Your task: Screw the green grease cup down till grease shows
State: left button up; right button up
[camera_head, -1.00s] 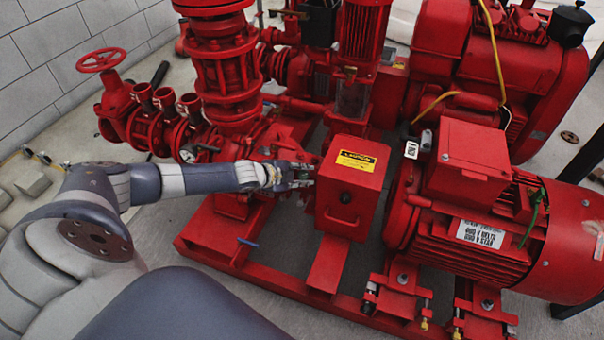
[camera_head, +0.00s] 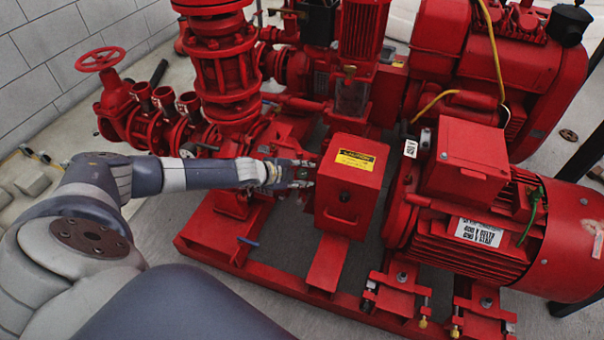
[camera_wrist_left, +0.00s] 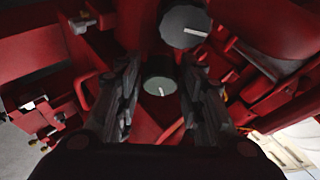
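My left gripper (camera_head: 303,173) reaches in from the left, level with the left side of the red box with the yellow label (camera_head: 345,187). In the left wrist view, my left gripper's two dark fingers (camera_wrist_left: 162,98) stand apart, one on each side of a small grey-green round cup (camera_wrist_left: 159,77) with a white mark on its face. I take this to be the grease cup. A gap shows between it and each finger, so the gripper is open. No grease is visible. In the head view the cup cannot be made out. My right gripper is not in view.
A larger grey round cap (camera_wrist_left: 186,26) with a white mark sits just beyond the cup. The red motor (camera_head: 480,220) stands right of the box. Red pipework (camera_head: 222,75) rises behind my forearm. The base frame's edge (camera_head: 250,270) runs below; bare floor lies at the left.

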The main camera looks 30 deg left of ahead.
pick_arm(q)
jog(key=shift+s, duration=0.1)
jog(key=shift+s+a+r, duration=0.1)
jog(key=shift+s+a, duration=0.05)
jog(key=v, duration=1.1)
jog(key=shift+s+r, duration=0.2)
